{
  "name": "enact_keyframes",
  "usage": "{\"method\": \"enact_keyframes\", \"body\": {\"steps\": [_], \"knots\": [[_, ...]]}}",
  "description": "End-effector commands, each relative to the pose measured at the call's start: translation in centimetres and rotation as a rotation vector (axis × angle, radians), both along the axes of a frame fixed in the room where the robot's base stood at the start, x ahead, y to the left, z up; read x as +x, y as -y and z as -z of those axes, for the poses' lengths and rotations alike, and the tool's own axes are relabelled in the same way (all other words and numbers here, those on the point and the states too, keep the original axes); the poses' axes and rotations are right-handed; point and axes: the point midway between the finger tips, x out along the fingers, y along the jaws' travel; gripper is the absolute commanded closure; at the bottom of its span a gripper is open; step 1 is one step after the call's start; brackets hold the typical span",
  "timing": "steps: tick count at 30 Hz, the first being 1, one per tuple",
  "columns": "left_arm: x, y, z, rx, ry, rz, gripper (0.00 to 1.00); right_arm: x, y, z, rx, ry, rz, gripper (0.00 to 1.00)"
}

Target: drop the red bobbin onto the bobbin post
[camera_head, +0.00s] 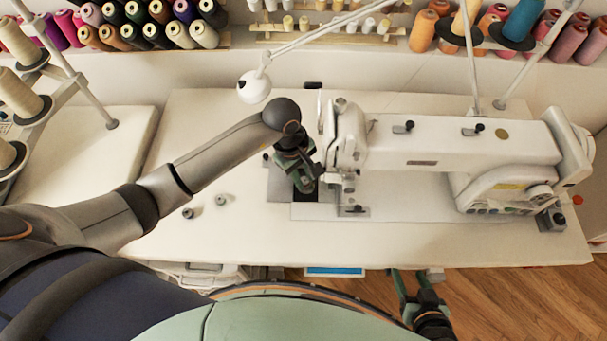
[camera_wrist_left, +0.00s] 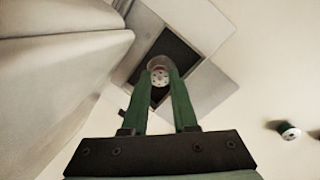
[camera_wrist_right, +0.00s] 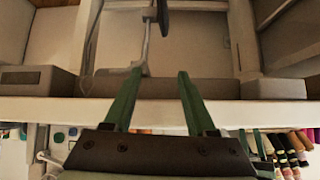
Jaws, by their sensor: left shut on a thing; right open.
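My left gripper (camera_head: 305,184) is over the sewing bed, just left of the machine's needle area. In the left wrist view, its green fingers (camera_wrist_left: 160,75) are shut on a small bobbin (camera_wrist_left: 160,77) with a pale, holed end face. Its thread colour is hidden, so I cannot tell if it is red. A dark opening (camera_wrist_left: 178,48) in the metal plate lies beneath it. My right gripper (camera_head: 409,277) is open and empty at the table's front edge; its fingers also show in the right wrist view (camera_wrist_right: 159,72). I cannot make out the bobbin post.
The white sewing machine (camera_head: 455,142) stands close to the right of my left gripper. Two small bobbins, one at left (camera_head: 187,213) and one nearer the gripper (camera_head: 221,199), stand on the white table (camera_head: 250,240). A lamp head (camera_head: 253,87) hangs behind my left arm. Thread racks line the back.

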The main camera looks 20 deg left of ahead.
Motion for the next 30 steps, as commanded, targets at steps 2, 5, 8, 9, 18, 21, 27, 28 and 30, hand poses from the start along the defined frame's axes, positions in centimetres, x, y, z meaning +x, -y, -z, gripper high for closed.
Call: {"method": "enact_keyframes", "body": {"steps": [2,5,8,9,18,21,27,28,30], "knots": [[0.03,-0.02,0.18,0.001,0.001,0.000,1.00,-0.01,0.02,0.22,-0.001,0.000,-0.001,0.43],[0.03,-0.02,0.33,0.000,0.001,0.000,1.00,-0.01,0.02,0.38,-0.001,-0.001,-0.001,0.43],[0.03,-0.01,0.48,0.000,0.001,0.000,1.00,-0.02,0.03,0.53,-0.001,-0.001,-0.001,0.43],[0.02,-0.01,0.53,0.000,0.001,0.000,1.00,-0.02,0.02,0.59,-0.001,-0.001,-0.001,0.43],[0.03,-0.01,0.83,0.000,0.001,-0.001,1.00,-0.03,0.02,0.90,-0.001,-0.001,-0.001,0.43],[0.04,-0.01,0.80,0.000,0.001,-0.001,1.00,-0.03,0.02,0.89,-0.001,-0.001,-0.001,0.43],[0.04,-0.01,0.78,0.000,0.001,-0.001,0.61,-0.04,0.02,0.88,-0.001,-0.001,-0.001,0.43],[0.05,0.00,0.78,0.000,0.001,-0.001,0.58,-0.04,0.01,0.88,-0.001,-0.001,-0.001,0.43],[0.05,-0.01,0.77,0.000,0.002,-0.001,0.50,-0.04,0.01,0.88,-0.001,-0.001,-0.001,0.43]]}}
